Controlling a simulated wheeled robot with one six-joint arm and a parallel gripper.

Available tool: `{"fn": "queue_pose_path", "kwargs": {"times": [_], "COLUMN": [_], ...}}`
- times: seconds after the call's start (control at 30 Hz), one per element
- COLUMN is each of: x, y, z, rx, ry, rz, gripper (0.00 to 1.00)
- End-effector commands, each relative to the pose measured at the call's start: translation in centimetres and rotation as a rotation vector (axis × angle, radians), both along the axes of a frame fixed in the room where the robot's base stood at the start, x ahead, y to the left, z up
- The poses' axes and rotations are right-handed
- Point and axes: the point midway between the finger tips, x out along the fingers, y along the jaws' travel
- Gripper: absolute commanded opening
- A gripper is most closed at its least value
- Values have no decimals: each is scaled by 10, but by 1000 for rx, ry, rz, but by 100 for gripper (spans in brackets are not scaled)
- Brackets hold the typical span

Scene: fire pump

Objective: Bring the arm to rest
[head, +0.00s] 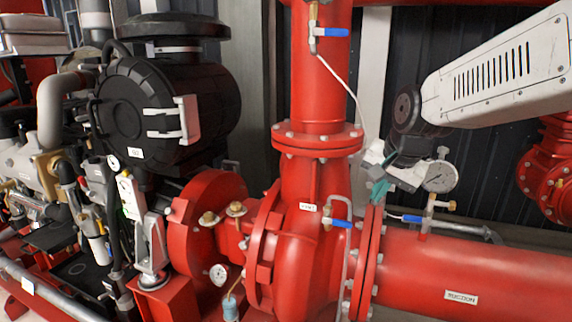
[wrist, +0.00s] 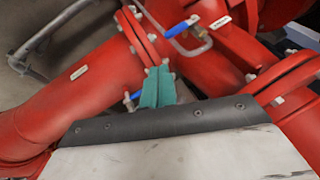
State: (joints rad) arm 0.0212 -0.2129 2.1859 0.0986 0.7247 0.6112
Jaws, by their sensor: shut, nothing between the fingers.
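My arm reaches in from the upper right of the head view, in front of the red pump. My gripper (head: 377,190) has teal fingertips and hangs just in front of the flange between the pump casing (head: 305,250) and the suction pipe (head: 470,275). In the wrist view the teal fingers (wrist: 157,88) are together with nothing between them, over the red pipe flange. I cannot tell whether they touch the flange.
A pressure gauge (head: 439,177) stands close right of my gripper on a blue-handled valve (head: 411,219). Another blue-handled valve (head: 338,223) sits left on the casing. A vertical red pipe (head: 320,90) rises behind. A black cylindrical housing (head: 170,100) fills the left.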

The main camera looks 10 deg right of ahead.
Motion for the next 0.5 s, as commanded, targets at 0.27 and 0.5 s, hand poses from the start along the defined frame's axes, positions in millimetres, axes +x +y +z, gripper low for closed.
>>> {"fn": "queue_pose_path", "kwargs": {"times": [0.27, 0.5], "x": [-106, -215], "y": [-1, -4], "z": [-30, -38], "rx": [-132, -206], "ry": [235, 348], "rz": [354, 617], "gripper": [0, 0]}}
